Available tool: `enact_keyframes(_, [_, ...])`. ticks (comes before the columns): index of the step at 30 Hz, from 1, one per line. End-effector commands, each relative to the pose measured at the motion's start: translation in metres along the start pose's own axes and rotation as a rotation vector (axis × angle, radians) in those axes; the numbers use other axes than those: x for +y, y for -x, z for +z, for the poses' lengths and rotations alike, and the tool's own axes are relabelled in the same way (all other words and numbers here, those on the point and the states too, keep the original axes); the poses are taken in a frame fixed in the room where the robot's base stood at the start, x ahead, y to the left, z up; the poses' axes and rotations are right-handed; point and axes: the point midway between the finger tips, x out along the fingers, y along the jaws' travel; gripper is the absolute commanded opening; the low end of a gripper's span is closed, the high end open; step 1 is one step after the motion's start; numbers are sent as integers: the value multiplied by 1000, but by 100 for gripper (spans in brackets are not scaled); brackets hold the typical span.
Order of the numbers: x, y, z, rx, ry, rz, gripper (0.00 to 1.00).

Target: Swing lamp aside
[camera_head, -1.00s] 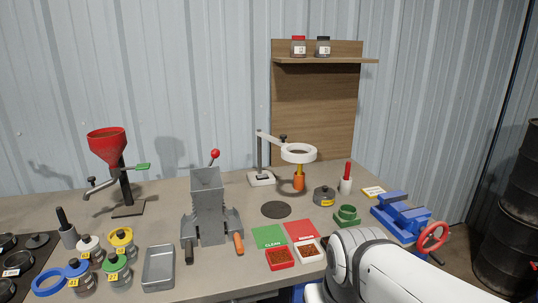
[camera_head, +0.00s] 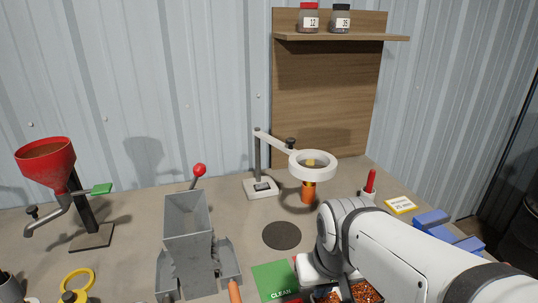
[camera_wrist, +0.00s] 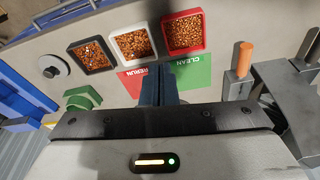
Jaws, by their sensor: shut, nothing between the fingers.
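The lamp has a white ring head (camera_head: 313,164) on a jointed white arm (camera_head: 274,142), with a post on a pale base (camera_head: 260,187). Its ring hangs at the right of the base, above an orange-handled tool (camera_head: 308,191). A dark knob sits at the arm's joint by the ring. My gripper's fingers (camera_wrist: 158,86) are shut and empty in the wrist view, pointing over the mat cards and trays. In the head view my arm hides the fingers; its wrist is at the front, nearer than the lamp and apart from it. The lamp is outside the wrist view.
A dark round pad (camera_head: 281,235) lies before the lamp. A grey hopper machine (camera_head: 188,235) stands left, a red funnel (camera_head: 46,165) farther left. A blue vise (camera_head: 447,230) is right. Trays of copper granules, including a red-rimmed one (camera_wrist: 204,48), lie below my gripper. A shelf (camera_head: 340,37) hangs behind.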

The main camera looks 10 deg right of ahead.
Motion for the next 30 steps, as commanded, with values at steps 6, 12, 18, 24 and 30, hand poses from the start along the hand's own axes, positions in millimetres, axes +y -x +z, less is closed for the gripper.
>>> enact_keyframes(6, [0, 0, 0, 0, 0, 0, 0])
enact_keyframes(12, [0, 3, -4, 0, 35, 3, 0])
enact_keyframes(18, [2, 25, -41, -8, 365, 33, 0])
enact_keyframes(24, [-7, 59, -100, -42, 941, 85, 0])
enact_keyframes(30, [-20, 90, -158, -105, 1515, 135, 0])
